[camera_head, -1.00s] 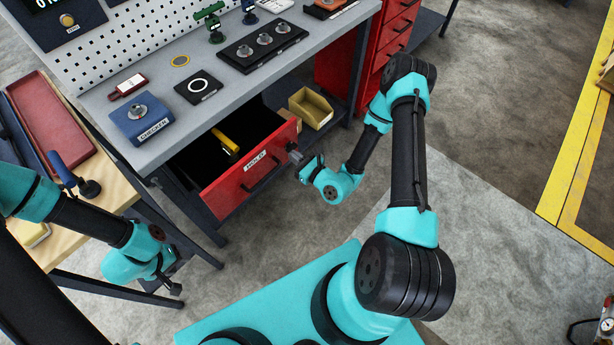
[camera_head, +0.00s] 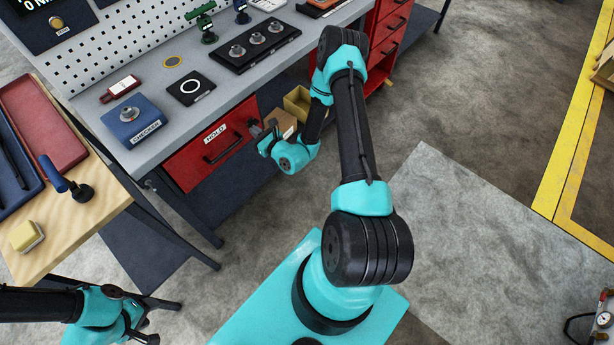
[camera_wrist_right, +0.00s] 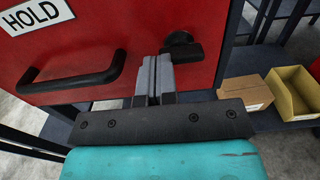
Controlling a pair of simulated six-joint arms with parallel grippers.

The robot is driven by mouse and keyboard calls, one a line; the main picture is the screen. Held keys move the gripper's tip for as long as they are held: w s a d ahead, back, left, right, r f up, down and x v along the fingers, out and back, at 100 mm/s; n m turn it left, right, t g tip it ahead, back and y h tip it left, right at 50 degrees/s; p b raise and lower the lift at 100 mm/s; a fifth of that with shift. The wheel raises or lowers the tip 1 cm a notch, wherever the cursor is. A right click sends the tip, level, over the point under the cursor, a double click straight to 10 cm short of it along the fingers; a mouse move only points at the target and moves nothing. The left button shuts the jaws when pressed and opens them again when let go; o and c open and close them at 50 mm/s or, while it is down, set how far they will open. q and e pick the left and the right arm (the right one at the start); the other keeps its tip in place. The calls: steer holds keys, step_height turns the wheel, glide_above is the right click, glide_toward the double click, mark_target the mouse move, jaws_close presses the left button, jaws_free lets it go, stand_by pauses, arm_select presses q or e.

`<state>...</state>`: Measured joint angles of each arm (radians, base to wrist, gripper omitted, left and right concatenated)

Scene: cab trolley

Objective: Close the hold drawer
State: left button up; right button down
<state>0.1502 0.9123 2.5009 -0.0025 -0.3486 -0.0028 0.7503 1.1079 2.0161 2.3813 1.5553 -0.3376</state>
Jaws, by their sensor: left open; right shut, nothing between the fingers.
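The red hold drawer (camera_head: 208,147) sits under the grey workbench, its front flush with the bench frame and its inside hidden. Its black bar handle (camera_head: 223,148) and HOLD label show on the front. In the right wrist view the drawer front (camera_wrist_right: 120,35) fills the upper left, with a dark knob (camera_wrist_right: 183,47) at its right. My right gripper (camera_head: 262,128) is shut and empty at the drawer's right end. Its fingertips (camera_wrist_right: 154,62) are at the drawer front beside the knob; contact is not certain. My left gripper (camera_head: 148,332) is open at the lower left, far from the drawer.
A cardboard box (camera_wrist_right: 246,92) and a yellow bin (camera_wrist_right: 296,92) stand on the lower shelf right of the drawer. The blue checker block (camera_head: 133,121) sits on the bench above. A wooden side table (camera_head: 90,215) stands at the left.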

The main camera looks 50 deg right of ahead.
steer(key=shift+w+d, duration=0.15)
steer(key=shift+w, duration=0.1)
stand_by(0.4)
steer(key=s, duration=1.4)
steer(key=shift+s, duration=0.25)
